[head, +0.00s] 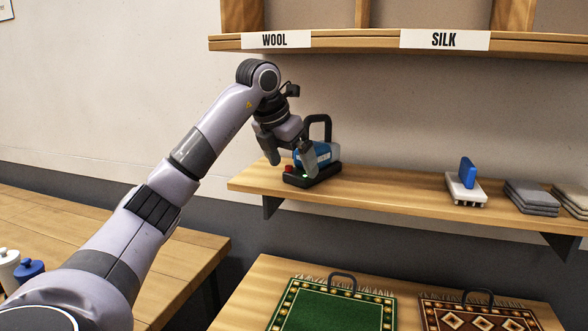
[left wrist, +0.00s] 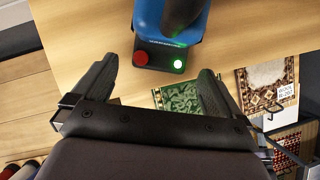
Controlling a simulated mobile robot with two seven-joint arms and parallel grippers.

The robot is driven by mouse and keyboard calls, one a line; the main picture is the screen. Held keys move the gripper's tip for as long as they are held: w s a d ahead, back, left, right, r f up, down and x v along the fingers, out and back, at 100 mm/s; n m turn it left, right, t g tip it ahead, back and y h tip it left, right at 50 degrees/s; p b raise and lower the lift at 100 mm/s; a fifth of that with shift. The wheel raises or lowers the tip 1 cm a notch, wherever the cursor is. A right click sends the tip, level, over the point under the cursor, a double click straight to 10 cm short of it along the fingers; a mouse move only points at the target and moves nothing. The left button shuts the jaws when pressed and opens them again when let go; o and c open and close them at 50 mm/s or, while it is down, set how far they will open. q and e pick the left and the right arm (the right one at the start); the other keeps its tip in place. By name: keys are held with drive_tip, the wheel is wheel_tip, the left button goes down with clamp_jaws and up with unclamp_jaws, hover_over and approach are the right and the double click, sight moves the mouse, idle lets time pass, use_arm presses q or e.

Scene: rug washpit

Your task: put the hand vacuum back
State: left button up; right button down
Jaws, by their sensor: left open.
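The hand vacuum (head: 325,151) has a blue body and a black loop handle. It sits upright on a black dock (head: 328,174) near the left end of the wall shelf. The dock's front has a red button and a lit green light. In the left wrist view the blue vacuum (left wrist: 158,18) shows at the top, cut off by the frame edge. My left gripper (head: 291,163) is open and empty just in front of the vacuum, hiding part of it. Its fingers (left wrist: 157,72) point toward the dock, apart from it. My right gripper is not in view.
The wall shelf (head: 400,198) also holds a white brush with a blue handle (head: 467,178) and folded grey cloths (head: 532,196). A shelf labelled WOOL and SILK hangs above. Below are a green rug sample (head: 335,310), a brown one (head: 480,314) and a wooden bench (head: 190,262).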

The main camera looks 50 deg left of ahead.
use_arm(q)
drive_tip(key=v, duration=0.4)
drive_tip(key=shift+s+r, duration=0.2)
drive_tip(key=shift+r, duration=0.15)
drive_tip(key=shift+d, duration=0.1)
